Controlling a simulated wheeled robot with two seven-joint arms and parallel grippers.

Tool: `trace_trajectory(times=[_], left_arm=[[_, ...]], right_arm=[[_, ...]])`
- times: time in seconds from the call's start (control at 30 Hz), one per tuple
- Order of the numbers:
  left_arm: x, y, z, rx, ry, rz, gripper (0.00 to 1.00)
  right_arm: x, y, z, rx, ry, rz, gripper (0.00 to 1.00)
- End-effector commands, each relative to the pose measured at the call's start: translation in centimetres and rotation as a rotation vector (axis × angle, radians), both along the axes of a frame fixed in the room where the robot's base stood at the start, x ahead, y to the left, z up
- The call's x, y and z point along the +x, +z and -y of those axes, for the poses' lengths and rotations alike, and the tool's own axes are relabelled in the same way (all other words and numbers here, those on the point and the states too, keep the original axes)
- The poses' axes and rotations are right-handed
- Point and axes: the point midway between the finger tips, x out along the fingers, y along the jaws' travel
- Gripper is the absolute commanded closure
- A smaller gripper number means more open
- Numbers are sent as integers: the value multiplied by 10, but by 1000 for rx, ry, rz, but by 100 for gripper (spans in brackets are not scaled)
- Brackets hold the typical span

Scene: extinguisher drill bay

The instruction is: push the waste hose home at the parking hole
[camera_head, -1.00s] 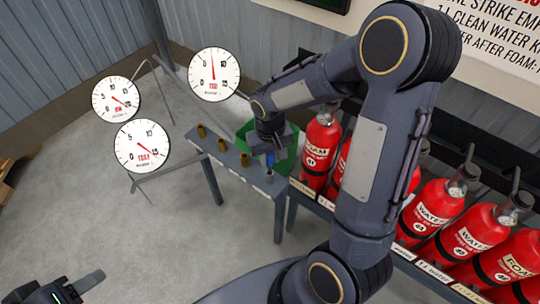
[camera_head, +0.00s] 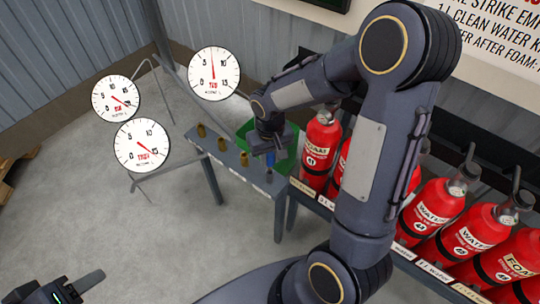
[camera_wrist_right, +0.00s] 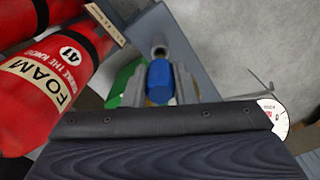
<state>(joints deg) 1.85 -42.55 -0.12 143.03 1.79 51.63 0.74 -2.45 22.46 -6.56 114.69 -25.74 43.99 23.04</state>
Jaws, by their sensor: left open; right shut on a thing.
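The blue hose end (camera_head: 270,158), which I take for the waste hose, stands roughly upright at the right end of the narrow grey bench (camera_head: 232,160). My right gripper (camera_head: 269,148) is above it and shut on it. In the right wrist view the blue piece (camera_wrist_right: 160,82) sits between both fingers. A small grey round fitting (camera_wrist_right: 159,47) shows just beyond it. The parking hole cannot be made out, so I cannot tell how deep the hose sits. My left gripper (camera_head: 78,290) is open and empty at the lower left, partly out of frame, far from the bench.
Red extinguishers (camera_head: 319,140) line the rack at the right. Round gauges (camera_head: 142,146) stand at the left. The floor at left centre is clear.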

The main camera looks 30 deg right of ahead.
Motion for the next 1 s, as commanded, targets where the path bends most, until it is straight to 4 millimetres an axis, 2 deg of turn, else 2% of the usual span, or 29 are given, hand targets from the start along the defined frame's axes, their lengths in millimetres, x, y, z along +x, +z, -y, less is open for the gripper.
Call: trace_trajectory(times=[1.0], left_arm=[[0,-20,0,0,0,0,50]], right_arm=[[0,-24,0,0,0,0,100]])
